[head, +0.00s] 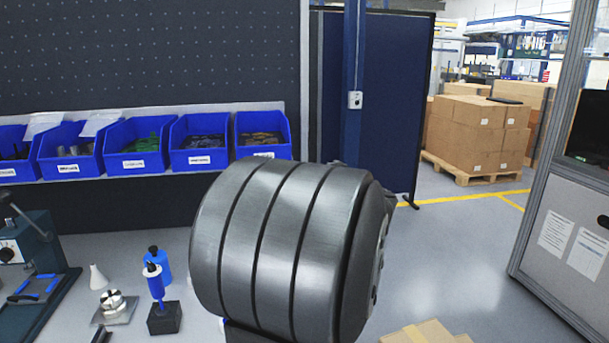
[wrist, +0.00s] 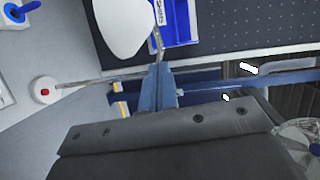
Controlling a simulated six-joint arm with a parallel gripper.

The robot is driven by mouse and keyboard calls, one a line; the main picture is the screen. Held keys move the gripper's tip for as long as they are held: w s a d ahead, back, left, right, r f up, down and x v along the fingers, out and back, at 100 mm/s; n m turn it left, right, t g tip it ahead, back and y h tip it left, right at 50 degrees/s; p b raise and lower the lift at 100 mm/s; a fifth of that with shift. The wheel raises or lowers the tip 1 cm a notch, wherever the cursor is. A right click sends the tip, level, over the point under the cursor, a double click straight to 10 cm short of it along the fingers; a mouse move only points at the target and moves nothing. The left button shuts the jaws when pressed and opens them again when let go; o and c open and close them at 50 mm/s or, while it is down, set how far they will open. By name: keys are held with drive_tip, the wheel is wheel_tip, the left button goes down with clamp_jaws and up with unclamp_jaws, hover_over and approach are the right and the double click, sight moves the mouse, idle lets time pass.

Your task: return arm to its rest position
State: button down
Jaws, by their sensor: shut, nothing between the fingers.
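A large dark grey ribbed cylinder, which I take to be part of my own arm, fills the middle of the head view close to the camera. It hides much of the bench behind it. My gripper (wrist: 161,68) shows in the wrist view as two slim blue-grey fingers pressed together. They point up the picture from a dark grey body with screws. Nothing is held between them. The gripper cannot be made out in the head view.
Blue bins (head: 141,156) line the bench's back wall. A metal part on a plate (head: 113,304), a white funnel (head: 97,279) and a blue-handled tool (head: 155,283) stand front left. Stacked cartons (head: 468,132) lie beyond. The wrist view shows a red button (wrist: 45,91).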

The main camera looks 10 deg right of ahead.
drive_tip(key=s, duration=0.6)
drive_tip(key=shift+s+d+r, duration=0.15)
drive_tip(key=shift+s+d, duration=0.05)
drive_tip(key=shift+d, duration=0.2)
drive_tip(key=shift+w, duration=0.1)
drive_tip(key=x, duration=1.3)
drive_tip(key=shift+w+d, duration=0.1)
drive_tip(key=shift+d, duration=0.15)
